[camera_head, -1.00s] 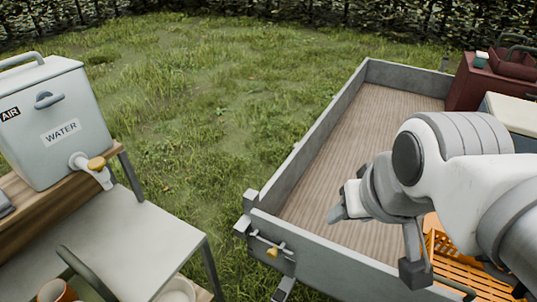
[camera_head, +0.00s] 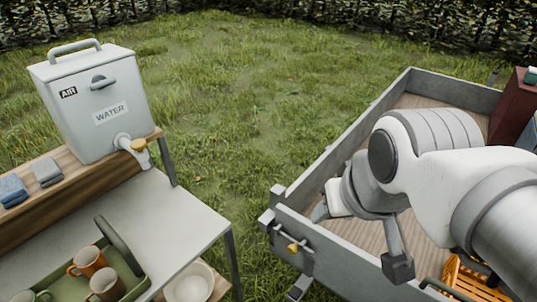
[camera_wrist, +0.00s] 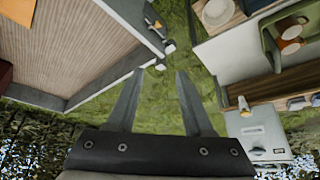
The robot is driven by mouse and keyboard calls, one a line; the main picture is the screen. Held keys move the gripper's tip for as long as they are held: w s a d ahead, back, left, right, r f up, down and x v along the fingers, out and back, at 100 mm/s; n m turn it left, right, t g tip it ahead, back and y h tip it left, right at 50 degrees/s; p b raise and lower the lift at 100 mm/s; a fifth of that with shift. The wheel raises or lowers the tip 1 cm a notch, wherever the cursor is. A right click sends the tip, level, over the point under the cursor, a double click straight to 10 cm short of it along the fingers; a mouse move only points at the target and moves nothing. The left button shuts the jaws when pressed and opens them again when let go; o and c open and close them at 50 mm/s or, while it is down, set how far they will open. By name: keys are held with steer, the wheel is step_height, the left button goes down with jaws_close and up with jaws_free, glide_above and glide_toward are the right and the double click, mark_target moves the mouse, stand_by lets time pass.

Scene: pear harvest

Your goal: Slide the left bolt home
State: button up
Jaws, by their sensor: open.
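The left bolt (camera_head: 293,247) is a small metal rod with a yellow knob on the outer face of the grey trailer's tailgate (camera_head: 345,262), near its left corner. In the wrist view the bolt (camera_wrist: 160,28) shows beyond the fingertips, at the trailer corner. I cannot tell how far it is slid. My gripper (camera_wrist: 160,72) is open and empty, with grass showing between its fingers. In the head view my gripper (camera_head: 320,211) is over the trailer's left corner, above and apart from the bolt, its fingers partly hidden by my wrist.
A table (camera_head: 180,205) at the left carries a water dispenser (camera_head: 92,105), folded cloths (camera_head: 47,171) and a green tray (camera_head: 122,250) with mugs. A white bowl (camera_head: 188,285) sits lower. An orange crate (camera_head: 470,282) is at the right. Grass lies between table and trailer.

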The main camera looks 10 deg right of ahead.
steer(key=shift+f, duration=0.15)
steer(key=shift+c, duration=1.2)
steer(key=f+m+b, duration=0.1)
steer(key=f+b, duration=0.1)
steer(key=w+f+m+y+b, duration=0.1)
steer(key=f+m, duration=0.1)
steer(key=w+f+m+g+b, duration=0.1)
steer(key=f+b, duration=0.1)
steer(key=f, duration=0.1)
steer(key=shift+b, duration=0.3)
jaws_close()
steer(key=w+d+f+m+y+b, duration=0.1)
steer(key=w+d+f+m+b, duration=0.2)
steer(key=f+m+b, duration=0.3)
steer(key=w+d+f+m+y+b, duration=0.2)
steer(key=w+d+f+m+b, duration=0.2)
steer(key=f+m, duration=0.5)
steer(key=w+d+f+m+y+b, duration=0.1)
steer(key=w+d+f+m+b, duration=0.2)
steer(key=f+m+b, duration=0.5)
step_height(320, 180, down, 6)
steer(key=shift+w+d+r+t+b, duration=0.15)
steer(key=shift+w+d+t+b, duration=0.25)
steer(key=shift+w, duration=0.4)
